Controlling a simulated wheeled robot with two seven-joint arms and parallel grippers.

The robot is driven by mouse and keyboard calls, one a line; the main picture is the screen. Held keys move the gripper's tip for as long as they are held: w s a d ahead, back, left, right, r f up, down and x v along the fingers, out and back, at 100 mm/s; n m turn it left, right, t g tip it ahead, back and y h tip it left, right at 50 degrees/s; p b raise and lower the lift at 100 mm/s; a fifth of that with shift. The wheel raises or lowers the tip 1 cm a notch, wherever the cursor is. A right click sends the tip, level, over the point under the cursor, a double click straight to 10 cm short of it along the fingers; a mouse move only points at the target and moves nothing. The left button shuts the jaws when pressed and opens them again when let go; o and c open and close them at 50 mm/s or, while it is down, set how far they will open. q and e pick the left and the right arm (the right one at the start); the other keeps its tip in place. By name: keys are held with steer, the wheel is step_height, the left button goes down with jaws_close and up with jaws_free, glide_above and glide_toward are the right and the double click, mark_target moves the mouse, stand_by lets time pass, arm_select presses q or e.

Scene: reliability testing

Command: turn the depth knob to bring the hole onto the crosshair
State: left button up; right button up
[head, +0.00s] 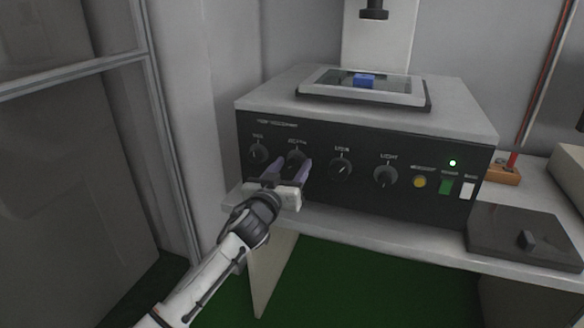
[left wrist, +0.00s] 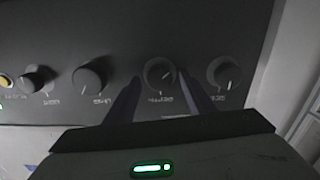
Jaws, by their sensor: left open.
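The second dark round knob from the left (head: 296,158) is on the black front panel of the instrument; its small label seems to read depth. My left gripper (head: 289,166) is open in front of this knob, with a finger to either side of it. In the left wrist view, the same knob (left wrist: 160,74) shows between the two fingertips (left wrist: 161,88); I see no clear contact. A blue block (head: 364,80) sits on the framed glass stage (head: 410,98) under a dark lens (head: 374,10). No hole or crosshair can be made out. My right gripper is not in view.
Other knobs flank it: one at left (head: 257,154), two at right (head: 341,169) (head: 386,176). A dark grey box (head: 510,228) lies on the bench at right.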

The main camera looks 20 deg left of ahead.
arm_select(q)
steer(key=shift+w, duration=0.3)
steer(key=c, duration=1.1)
steer(key=shift+o, duration=0.2)
